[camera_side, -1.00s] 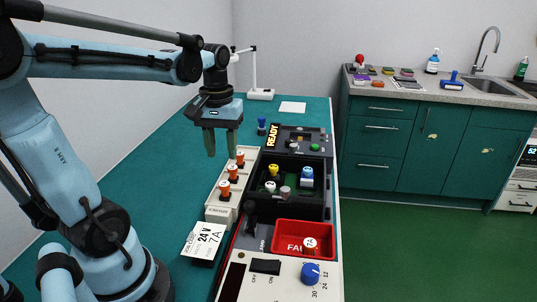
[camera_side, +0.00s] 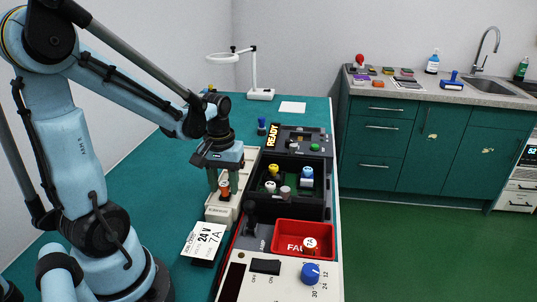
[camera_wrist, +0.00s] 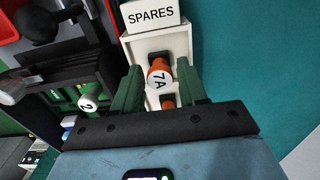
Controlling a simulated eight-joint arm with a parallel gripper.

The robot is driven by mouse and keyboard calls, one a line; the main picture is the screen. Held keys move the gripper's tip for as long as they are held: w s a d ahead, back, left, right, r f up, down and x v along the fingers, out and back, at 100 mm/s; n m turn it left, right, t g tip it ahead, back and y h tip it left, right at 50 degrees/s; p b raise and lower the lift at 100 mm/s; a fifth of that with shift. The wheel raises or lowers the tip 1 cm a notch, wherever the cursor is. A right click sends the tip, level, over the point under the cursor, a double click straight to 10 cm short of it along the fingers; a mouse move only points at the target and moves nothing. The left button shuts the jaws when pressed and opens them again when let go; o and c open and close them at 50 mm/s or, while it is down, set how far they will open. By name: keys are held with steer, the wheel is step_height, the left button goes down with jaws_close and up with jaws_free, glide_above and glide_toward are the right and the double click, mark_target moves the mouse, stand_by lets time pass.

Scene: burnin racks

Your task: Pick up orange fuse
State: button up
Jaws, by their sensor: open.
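An orange fuse (camera_side: 224,188) with a white top stands upright in the nearest place of the cream spares rack (camera_side: 217,211). In the wrist view the fuse (camera_wrist: 159,74) reads "7A". My gripper (camera_side: 223,180) is open, pointing down, with its green fingers on either side of this fuse. In the wrist view the fingers (camera_wrist: 158,82) flank it; contact cannot be told. Another orange fuse (camera_wrist: 168,102) shows behind it, partly hidden by my gripper. A further orange fuse marked 7A (camera_side: 310,243) lies in the red tray (camera_side: 283,252).
A black box (camera_side: 317,210) right of the rack holds yellow, white, grey and blue fuses. A card reading 24 V 7A (camera_side: 203,240) lies in front. A black lever (camera_side: 251,213) stands close to the rack's right. The green table is clear on the left.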

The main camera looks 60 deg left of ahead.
steer(key=shift+f, duration=0.85)
steer(key=shift+c, duration=0.2)
jaws_close()
steer(key=shift+r, duration=0.1)
